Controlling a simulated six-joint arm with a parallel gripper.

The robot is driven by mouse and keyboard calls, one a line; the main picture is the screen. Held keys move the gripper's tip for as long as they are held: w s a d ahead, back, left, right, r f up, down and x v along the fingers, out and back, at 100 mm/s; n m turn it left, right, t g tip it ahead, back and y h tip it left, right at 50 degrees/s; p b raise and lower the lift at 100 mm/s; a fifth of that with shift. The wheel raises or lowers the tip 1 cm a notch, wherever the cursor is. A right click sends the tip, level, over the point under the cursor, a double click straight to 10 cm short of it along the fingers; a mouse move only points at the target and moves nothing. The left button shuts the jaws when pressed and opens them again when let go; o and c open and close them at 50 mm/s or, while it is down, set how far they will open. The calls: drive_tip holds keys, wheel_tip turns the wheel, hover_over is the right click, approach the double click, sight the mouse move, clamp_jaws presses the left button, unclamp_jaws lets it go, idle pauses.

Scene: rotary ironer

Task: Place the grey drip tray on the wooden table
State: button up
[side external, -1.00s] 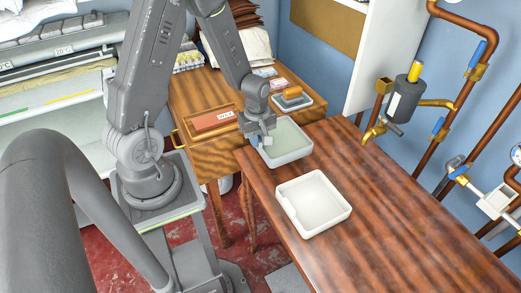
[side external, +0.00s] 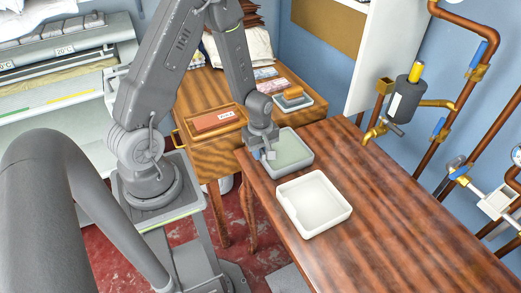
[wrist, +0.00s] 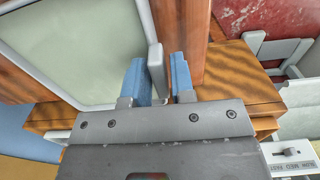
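The grey drip tray (side external: 305,156), shallow and square with a pale grey-green floor, is level at the far left end of the reddish-brown wooden table (side external: 410,215). It looks to be down on the top, though its underside is hidden. My gripper (side external: 266,154) is at its left rim, pointing down. In the wrist view the two blue-padded fingers (wrist: 160,75) stand either side of the tray's grey upright tab. The tab touches or nearly touches the left pad, with a thin sliver beside the right one. The tray floor (wrist: 75,40) fills the upper left.
A white square tray (side external: 314,202) lies close in front on the same table. Behind stands a lighter wooden cabinet with a labelled red block (side external: 212,120) and an orange-brown item (side external: 293,92). Copper pipes (side external: 450,120) run along the right wall. The table's right part is clear.

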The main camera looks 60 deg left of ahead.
drive_tip(key=shift+o, duration=1.2)
wheel_tip(320, 180, up, 12)
drive_tip(key=s+d+r+m+t, duration=0.2)
drive_tip(key=s+d+r+m, duration=0.3)
drive_tip(key=r+m, duration=0.4)
drive_tip(key=s+d+r+m+t, duration=0.3)
drive_tip(key=s+d+r+m, duration=0.2)
drive_tip(key=d+r+m, duration=0.3)
wheel_tip(320, 180, up, 2)
drive_tip(key=shift+s+m+t, duration=0.25)
drive_tip(key=shift+m+t, duration=0.05)
drive_tip(key=shift+m, duration=0.2)
